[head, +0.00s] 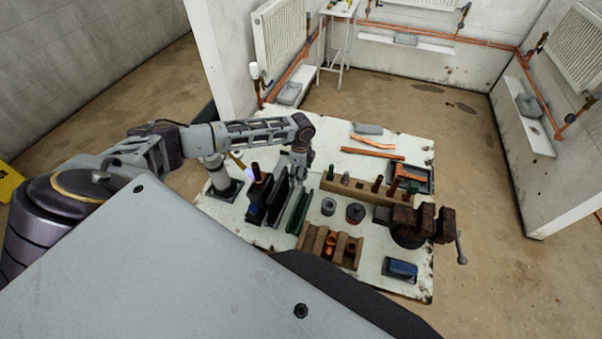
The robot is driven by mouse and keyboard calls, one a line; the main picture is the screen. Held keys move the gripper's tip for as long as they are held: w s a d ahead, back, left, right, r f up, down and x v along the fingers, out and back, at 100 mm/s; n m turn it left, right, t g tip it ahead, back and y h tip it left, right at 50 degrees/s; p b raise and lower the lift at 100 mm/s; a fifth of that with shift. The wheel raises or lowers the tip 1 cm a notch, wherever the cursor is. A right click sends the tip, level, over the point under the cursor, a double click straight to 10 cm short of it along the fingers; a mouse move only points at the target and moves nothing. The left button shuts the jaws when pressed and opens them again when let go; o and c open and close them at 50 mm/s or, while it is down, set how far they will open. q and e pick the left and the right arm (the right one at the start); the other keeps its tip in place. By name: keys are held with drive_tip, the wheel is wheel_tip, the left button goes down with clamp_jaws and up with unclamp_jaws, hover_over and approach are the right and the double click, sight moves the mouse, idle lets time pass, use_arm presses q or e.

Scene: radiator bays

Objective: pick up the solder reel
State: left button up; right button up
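A small grey round piece (328,206) that looks like the solder reel lies on the white worktable (281,236). Just right of it is a dark round piece with a red centre (355,213); at this size I cannot tell for sure which of the two is the reel. My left arm reaches in over the table from the left. My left gripper (299,172) points down behind and left of the round pieces, apart from them, near dark upright holders. Its fingers are too small to tell open or shut. My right gripper is not in view.
A green bar (299,210) and dark holders (264,198) stand left of the round pieces. A wooden rack (331,246) with copper fittings is in front. A rusty vise (423,223) and blue item (402,269) are right. Copper pipes (372,153) lie behind.

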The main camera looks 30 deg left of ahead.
use_arm(q)
drive_tip(key=shift+c, duration=0.5)
drive_tip(key=c, duration=1.3)
drive_tip(key=shift+o, duration=0.2)
drive_tip(key=shift+r, duration=0.1)
drive_tip(key=shift+r+b, duration=0.5)
drive_tip(key=shift+r, duration=4.45)
